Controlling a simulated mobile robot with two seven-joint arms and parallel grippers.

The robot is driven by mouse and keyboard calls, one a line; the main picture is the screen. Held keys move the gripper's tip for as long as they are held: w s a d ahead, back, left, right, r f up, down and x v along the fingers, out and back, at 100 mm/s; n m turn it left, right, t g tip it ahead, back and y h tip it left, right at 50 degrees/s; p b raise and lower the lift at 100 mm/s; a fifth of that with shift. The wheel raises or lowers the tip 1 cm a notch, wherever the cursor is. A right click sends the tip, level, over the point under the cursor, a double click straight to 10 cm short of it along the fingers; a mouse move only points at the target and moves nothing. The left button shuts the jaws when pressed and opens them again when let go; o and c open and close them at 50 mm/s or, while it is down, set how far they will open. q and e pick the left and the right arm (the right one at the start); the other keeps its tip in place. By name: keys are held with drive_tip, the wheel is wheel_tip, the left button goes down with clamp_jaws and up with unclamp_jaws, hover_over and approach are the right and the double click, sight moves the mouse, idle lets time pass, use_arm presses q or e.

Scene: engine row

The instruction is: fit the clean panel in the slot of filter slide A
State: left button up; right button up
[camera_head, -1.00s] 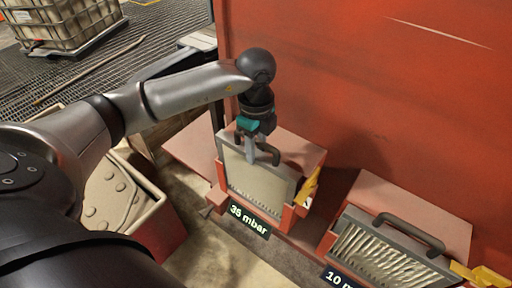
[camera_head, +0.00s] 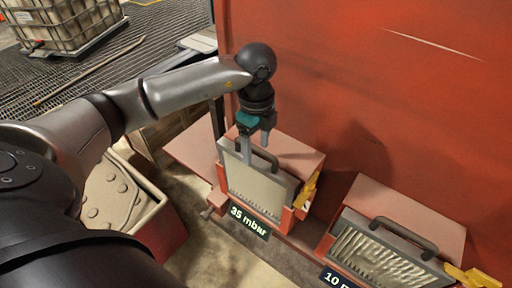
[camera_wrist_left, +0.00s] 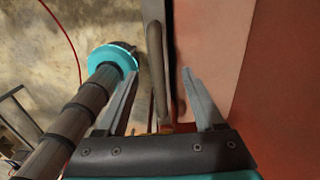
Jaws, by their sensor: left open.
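A pale panel (camera_head: 258,188) with a dark handle (camera_head: 255,150) stands in the red housing of the left filter slide (camera_head: 288,214), above the "35 mbar" display (camera_head: 249,221). It appears seated low in its slot, though its bottom edge is hidden. No letter marking slide A is readable. My left gripper (camera_head: 257,157) is open just above the panel, its fingers on either side of the handle. The left wrist view shows the open fingers (camera_wrist_left: 160,95) with the handle bar (camera_wrist_left: 155,50) between them. My right gripper is not in view.
A second slide (camera_head: 449,225) holds a pale pleated panel (camera_head: 381,257) on the right. Yellow levers (camera_head: 309,190) stand beside the slides. A red wall (camera_head: 370,90) rises behind. An open bin (camera_head: 150,222) with a pale panel inside (camera_head: 110,192) stands at left.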

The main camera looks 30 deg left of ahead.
use_arm(q)
wheel_tip(320, 180, up, 18)
drive_tip(key=p, duration=1.2)
drive_tip(key=shift+s+r+p, duration=0.2)
drive_tip(key=shift+s+p, duration=0.15)
drive_tip(key=shift+s, duration=0.05)
drive_tip(key=shift+w, duration=0.15)
